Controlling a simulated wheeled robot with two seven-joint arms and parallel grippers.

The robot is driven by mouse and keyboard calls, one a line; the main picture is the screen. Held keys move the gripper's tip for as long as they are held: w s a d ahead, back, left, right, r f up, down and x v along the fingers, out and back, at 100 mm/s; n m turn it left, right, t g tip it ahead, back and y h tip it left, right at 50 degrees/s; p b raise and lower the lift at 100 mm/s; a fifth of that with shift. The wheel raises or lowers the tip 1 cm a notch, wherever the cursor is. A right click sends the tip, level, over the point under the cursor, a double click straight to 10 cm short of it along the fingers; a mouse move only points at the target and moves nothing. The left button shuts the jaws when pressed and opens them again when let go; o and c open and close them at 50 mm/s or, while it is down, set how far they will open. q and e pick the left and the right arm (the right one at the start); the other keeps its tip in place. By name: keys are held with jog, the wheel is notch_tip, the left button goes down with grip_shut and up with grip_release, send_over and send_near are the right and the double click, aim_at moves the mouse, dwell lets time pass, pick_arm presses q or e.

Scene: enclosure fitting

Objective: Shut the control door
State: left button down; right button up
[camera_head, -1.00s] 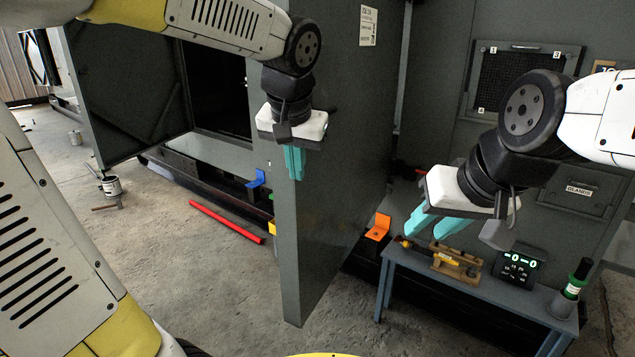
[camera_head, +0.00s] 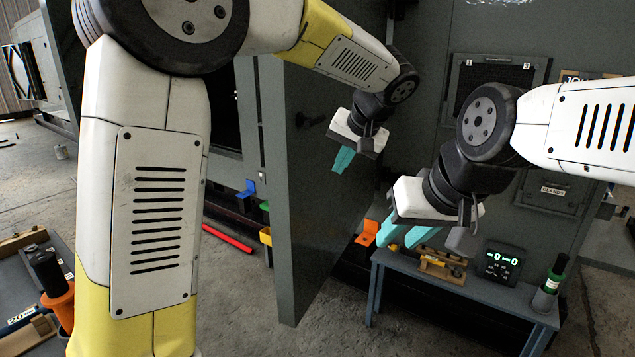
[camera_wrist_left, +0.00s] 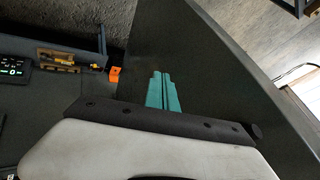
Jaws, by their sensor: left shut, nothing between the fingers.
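A tall grey door (camera_head: 312,220) stands open in the middle of the head view, its narrow edge toward me. A dark handle (camera_head: 312,121) sits on its right-hand face. No label naming it is legible now. My left gripper (camera_head: 343,159) is shut and empty in front of that face; I cannot tell whether it touches it. In the left wrist view the closed fingers (camera_wrist_left: 162,91) lie over the grey door panel (camera_wrist_left: 215,75). My right gripper (camera_head: 406,236) is open and empty, above the small bench to the right of the door.
The blue-grey bench (camera_head: 505,303) holds a meter (camera_head: 502,263), a green bottle (camera_head: 553,273) and a wooden block with tools (camera_head: 441,265). A red bar (camera_head: 228,238) lies on the floor. A tool tray (camera_head: 25,290) is lower left.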

pick_arm(q)
jog(key=d, duration=0.2)
send_near(314, 191)
jog(key=shift+x, duration=2.3)
